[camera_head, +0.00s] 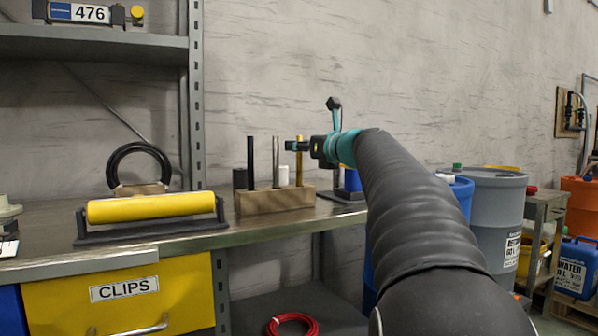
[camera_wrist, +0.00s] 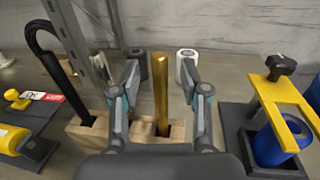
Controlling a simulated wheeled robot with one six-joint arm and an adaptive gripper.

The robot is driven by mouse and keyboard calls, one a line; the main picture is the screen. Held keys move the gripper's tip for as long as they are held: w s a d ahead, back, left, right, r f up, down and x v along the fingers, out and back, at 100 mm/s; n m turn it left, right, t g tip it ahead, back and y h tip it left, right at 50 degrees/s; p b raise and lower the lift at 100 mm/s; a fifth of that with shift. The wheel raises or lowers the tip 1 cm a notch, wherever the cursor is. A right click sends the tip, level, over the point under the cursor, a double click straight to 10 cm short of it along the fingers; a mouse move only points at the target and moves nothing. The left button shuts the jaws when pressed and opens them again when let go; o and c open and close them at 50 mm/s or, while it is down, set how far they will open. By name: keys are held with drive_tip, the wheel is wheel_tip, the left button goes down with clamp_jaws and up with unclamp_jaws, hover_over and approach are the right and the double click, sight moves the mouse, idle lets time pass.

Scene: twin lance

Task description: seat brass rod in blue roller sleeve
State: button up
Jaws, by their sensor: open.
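The brass rod (camera_head: 299,165) stands upright in the right part of a wooden block (camera_head: 262,201) on the bench. In the wrist view the rod (camera_wrist: 161,95) appears between the two spread fingers of my gripper (camera_wrist: 160,80), with a gap on each side. In the head view my gripper (camera_head: 292,146) is level with the upper part of the rod. The blue roller sleeve (camera_wrist: 275,147) stands upright at the right in the wrist view, below a yellow frame (camera_wrist: 284,98) with a black knob. The sleeve (camera_head: 352,181) is partly hidden by my arm in the head view.
A yellow roller (camera_head: 150,208) lies in a black cradle at left. A shelf post (camera_head: 195,100) rises behind.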

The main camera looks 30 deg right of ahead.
drive_tip(key=shift+w+a, duration=0.1)
drive_tip(key=shift+w, duration=0.35)
clamp_jaws()
drive_tip(key=shift+r, duration=0.1)
